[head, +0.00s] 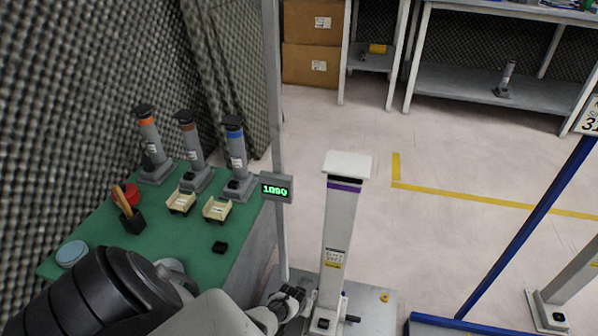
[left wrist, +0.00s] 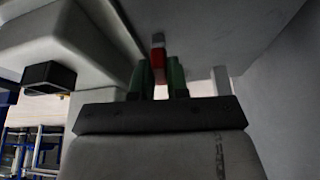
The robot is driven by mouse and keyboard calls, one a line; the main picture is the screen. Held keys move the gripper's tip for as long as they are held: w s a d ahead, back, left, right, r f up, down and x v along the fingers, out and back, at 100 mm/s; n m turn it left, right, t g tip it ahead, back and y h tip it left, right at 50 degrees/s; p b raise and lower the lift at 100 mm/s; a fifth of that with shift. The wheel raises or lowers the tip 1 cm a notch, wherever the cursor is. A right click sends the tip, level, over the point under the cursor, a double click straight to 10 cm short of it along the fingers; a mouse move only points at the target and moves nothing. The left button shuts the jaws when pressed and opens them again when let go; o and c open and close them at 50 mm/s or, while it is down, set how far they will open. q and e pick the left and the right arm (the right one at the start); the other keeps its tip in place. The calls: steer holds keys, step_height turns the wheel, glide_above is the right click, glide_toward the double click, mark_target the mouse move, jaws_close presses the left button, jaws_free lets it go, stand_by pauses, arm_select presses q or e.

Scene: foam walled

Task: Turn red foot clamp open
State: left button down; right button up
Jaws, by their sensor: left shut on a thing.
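My left arm reaches in from the left in the head view. Its gripper (head: 291,297) is low, at the left side of the foot of a white column (head: 336,235) with a purple band. In the left wrist view the two green fingers of the gripper (left wrist: 160,80) are shut on the red foot clamp (left wrist: 158,62), a small red piece with a pale grey end. In the head view I cannot make out the red clamp; the gripper and the column foot are in the way. My right gripper is not in view.
The column stands on a grey base plate (head: 375,308). A display reading 1090 (head: 276,188) is on a pole left of it. A green-topped table (head: 165,240) with several grey devices and small trays is at the left. A blue post (head: 530,220) stands right; the floor between is clear.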

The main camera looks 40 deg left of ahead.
arm_select(q)
steer(key=shift+d+n, duration=0.1)
steer(key=shift+n, duration=0.6)
steer(key=shift+y, duration=0.3)
steer(key=c, duration=1.1)
jaws_free()
